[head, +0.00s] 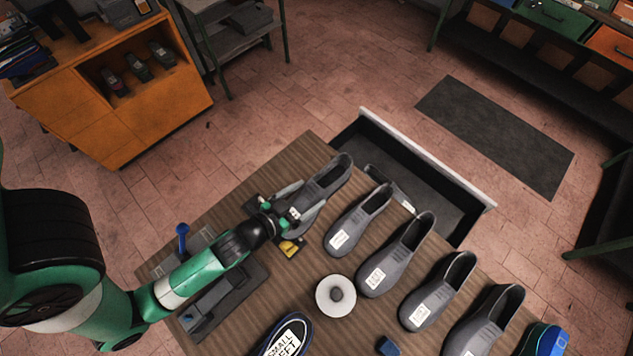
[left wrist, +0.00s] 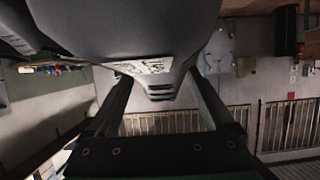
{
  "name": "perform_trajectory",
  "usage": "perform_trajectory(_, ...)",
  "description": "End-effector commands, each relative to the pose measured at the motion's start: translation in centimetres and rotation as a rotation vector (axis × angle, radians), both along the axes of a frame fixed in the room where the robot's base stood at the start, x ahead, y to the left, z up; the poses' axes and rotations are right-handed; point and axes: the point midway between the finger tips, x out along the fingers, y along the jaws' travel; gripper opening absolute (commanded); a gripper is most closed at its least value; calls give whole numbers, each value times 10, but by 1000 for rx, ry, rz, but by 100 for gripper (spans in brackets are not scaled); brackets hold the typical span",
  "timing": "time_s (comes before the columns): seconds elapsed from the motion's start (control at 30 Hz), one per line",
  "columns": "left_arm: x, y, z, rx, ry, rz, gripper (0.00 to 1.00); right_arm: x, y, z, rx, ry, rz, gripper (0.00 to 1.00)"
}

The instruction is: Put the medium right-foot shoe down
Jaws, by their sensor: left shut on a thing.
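My left gripper (head: 284,210) is shut on a grey shoe (head: 326,180) at the back end of the wooden table, left of a row of similar grey shoes. The held shoe's toe is toward the gripper and its opening points away. Its white label is partly hidden by the fingers and I cannot read the size. In the left wrist view the shoe (left wrist: 130,35) fills the top, between the two fingers (left wrist: 160,88). I cannot tell whether its sole touches the table. My right gripper is not in view.
Several labelled grey shoes (head: 394,257) stand in a row to the right. A white disc with a knob (head: 336,296), a blue shoe labelled small left (head: 285,337) and a yellow-black item (head: 290,248) lie nearer. An open drawer (head: 420,190) is beyond the table's back edge.

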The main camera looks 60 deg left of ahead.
Motion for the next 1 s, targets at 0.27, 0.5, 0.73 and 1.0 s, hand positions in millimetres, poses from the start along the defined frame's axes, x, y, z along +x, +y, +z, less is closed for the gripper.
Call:
perform_trajectory(0.27, 39, 43, -49, 2, -5, 5, 1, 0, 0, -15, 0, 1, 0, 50)
perform_trajectory(0.5, 47, 51, -62, 3, -4, 0, 1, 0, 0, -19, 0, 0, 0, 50)
perform_trajectory(0.73, 53, 57, -91, 1, -1, 0, 1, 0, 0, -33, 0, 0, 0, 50)
perform_trajectory(1.0, 53, 56, -101, 3, -4, -1, 1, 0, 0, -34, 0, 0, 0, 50)
